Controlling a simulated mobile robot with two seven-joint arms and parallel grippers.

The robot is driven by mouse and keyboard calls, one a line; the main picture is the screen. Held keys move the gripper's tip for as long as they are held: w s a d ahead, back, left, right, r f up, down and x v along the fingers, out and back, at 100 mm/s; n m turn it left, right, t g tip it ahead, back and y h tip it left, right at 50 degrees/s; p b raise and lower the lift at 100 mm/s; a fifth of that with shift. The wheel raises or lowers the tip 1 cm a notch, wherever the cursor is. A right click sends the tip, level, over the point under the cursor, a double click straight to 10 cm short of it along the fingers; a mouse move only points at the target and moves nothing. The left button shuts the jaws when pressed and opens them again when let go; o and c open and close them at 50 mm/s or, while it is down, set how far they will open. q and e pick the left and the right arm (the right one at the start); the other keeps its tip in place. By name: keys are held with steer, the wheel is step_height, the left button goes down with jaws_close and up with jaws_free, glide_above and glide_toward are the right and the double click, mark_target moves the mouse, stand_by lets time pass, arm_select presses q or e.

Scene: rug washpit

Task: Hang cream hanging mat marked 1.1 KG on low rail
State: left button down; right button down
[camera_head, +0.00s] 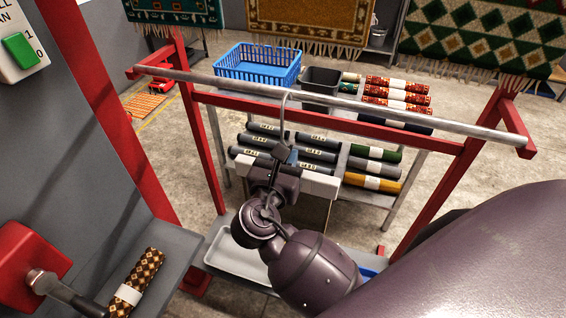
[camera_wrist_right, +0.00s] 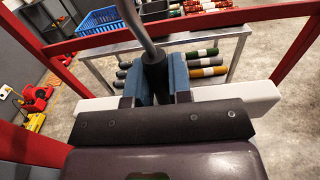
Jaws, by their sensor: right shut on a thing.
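The low rail (camera_head: 400,119) is a grey pipe across a red frame in the head view. My right gripper (camera_head: 284,155) is shut on the dark grip of a hanger just below the rail. The hanger's grey hook (camera_head: 284,112) reaches up to the rail; whether it rests on it is unclear. The wrist view shows the right gripper's blue pads (camera_wrist_right: 161,80) around the grip and the hook's stem (camera_wrist_right: 138,25). The mat below is mostly hidden by my arm, and no 1.1 KG marking is readable. My left gripper is out of view.
Behind the rail stands a metal rack (camera_head: 405,190) with rolled rugs, a blue basket (camera_head: 258,66) and a dark bin (camera_head: 321,82). Red posts (camera_head: 203,140) flank the rail. A patterned roll (camera_head: 137,280) lies on a grey ledge at lower left, beside a red lever box (camera_head: 25,262).

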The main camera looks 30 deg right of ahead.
steer(key=x, duration=0.9)
steer(key=shift+w+d, duration=0.25)
steer(key=shift+w, duration=0.05)
stand_by(1.2)
steer(key=shift+r, duration=0.1)
steer(key=shift+f, duration=0.2)
steer(key=shift+f+b, duration=0.65)
steer(key=shift+f, duration=1.3)
steer(key=c, duration=1)
jaws_free()
steer(key=shift+o, duration=0.2)
steer(key=shift+f, duration=0.1)
steer(key=shift+s+a, duration=0.1)
